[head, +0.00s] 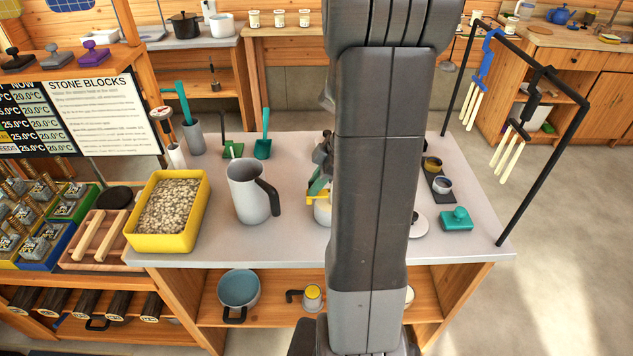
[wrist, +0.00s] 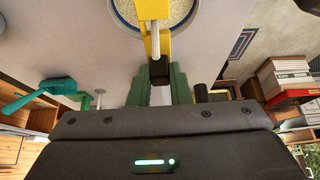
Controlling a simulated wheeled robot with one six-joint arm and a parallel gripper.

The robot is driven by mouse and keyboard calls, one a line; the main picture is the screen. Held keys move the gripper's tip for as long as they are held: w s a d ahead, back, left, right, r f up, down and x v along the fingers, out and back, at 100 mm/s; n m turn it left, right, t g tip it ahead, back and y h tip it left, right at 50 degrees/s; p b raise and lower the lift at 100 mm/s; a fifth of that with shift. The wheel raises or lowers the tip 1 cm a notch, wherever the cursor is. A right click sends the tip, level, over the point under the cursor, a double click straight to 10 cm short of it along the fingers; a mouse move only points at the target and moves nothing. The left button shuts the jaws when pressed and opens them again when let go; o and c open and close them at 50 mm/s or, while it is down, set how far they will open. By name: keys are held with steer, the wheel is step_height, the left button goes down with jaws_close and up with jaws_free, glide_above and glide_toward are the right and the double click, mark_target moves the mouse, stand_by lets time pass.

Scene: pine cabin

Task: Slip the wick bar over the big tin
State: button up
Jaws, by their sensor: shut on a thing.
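My gripper (head: 319,184) has green fingers, and the wrist view shows them (wrist: 160,84) closed on the stem of the yellow wick bar (wrist: 154,9). The bar reaches out across the mouth of the big tin (wrist: 122,17), which has cream-coloured contents. I cannot tell whether the bar touches the rim or hangs just above it. In the head view the pale tin (head: 322,214) stands on the grey worktop, with the yellow bar (head: 314,197) at its top. My arm hides the right side of both.
A grey jug (head: 246,192) stands left of the tin, with a yellow tub of pellets (head: 162,236) beyond it. On the right are a teal block (head: 456,219), a dark tray (head: 440,187) with small tins, and a black rack (head: 541,165).

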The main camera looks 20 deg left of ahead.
steer(key=shift+f+b, duration=0.85)
steer(key=o, duration=1.2)
steer(key=shift+o, duration=0.2)
steer(key=shift+r+p, duration=2.15)
steer(key=shift+r, duration=1.9)
steer(key=shift+f, duration=0.15)
step_height(320, 180, down, 8)
steer(key=b, duration=0.4)
steer(key=shift+r, duration=0.25)
